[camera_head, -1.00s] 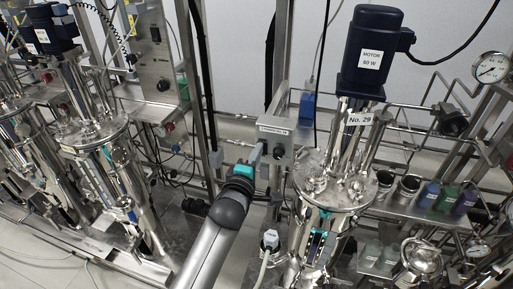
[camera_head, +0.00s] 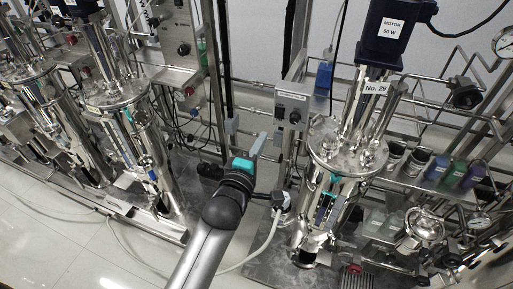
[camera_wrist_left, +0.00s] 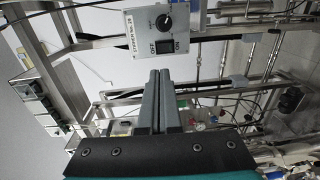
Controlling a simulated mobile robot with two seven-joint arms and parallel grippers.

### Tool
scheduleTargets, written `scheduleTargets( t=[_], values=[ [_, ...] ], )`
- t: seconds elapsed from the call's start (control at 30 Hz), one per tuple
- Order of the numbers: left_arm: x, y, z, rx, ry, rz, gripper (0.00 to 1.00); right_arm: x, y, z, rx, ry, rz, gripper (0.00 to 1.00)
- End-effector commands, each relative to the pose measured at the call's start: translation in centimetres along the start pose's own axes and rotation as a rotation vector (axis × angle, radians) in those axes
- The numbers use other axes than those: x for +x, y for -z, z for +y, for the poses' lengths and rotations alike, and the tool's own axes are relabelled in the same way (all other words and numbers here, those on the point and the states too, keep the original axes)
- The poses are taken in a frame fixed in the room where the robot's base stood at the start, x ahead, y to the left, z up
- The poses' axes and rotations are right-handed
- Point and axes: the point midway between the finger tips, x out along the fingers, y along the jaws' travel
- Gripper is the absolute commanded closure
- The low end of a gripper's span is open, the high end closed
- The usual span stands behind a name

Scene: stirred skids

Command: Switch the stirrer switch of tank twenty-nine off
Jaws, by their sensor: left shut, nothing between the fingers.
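The stirrer box of tank No. 29 (camera_head: 291,108) is a small grey box on a steel post, left of the tank. In the left wrist view the box (camera_wrist_left: 146,32) shows a round black knob (camera_wrist_left: 163,21) and a black rocker switch (camera_wrist_left: 165,49) between the words OFF and ON. I cannot tell which side of the rocker is pressed. Tank No. 29 (camera_head: 345,150) is a steel vessel with a dark blue motor (camera_head: 385,35) on top. My left gripper (camera_head: 259,142) is shut and empty, apart from the box, to its lower left. My right gripper is out of view.
Steel posts and rails frame the box. Bottles (camera_head: 455,172) stand at right. Open floor (camera_head: 130,260) lies at lower left.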

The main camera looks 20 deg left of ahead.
Motion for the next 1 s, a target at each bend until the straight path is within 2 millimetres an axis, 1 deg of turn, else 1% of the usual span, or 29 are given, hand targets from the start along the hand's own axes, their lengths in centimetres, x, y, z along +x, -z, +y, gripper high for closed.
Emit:
scheduleTargets(
  t=[0.03,0.1,0.3,0.53,0.87,0.93,0.97,1.0],
  values=[
    [-0.7,0.0,0.0,-0.001,0.001,0.001,1.0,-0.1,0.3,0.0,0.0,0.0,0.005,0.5],
    [-1.5,0.0,0.0,-0.001,0.0,0.0,1.0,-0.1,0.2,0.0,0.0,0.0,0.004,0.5],
    [-2.7,0.0,0.1,0.0,0.0,0.0,1.0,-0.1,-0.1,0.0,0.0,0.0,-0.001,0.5],
    [-2.8,0.0,0.1,0.0,-0.001,0.0,1.0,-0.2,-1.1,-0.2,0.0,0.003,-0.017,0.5],
    [-2.8,0.0,0.0,0.001,0.001,0.0,1.0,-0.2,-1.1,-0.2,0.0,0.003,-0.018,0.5],
    [-2.8,-0.1,-0.8,0.015,0.015,-0.003,1.0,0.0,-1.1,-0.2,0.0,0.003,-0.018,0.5],
    [-2.8,-0.2,-1.5,0.029,0.028,-0.006,1.0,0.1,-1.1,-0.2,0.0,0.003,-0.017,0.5],
    [-2.8,-0.3,-2.9,0.055,0.053,-0.011,1.0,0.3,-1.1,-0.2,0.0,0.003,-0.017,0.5]
  ],
)
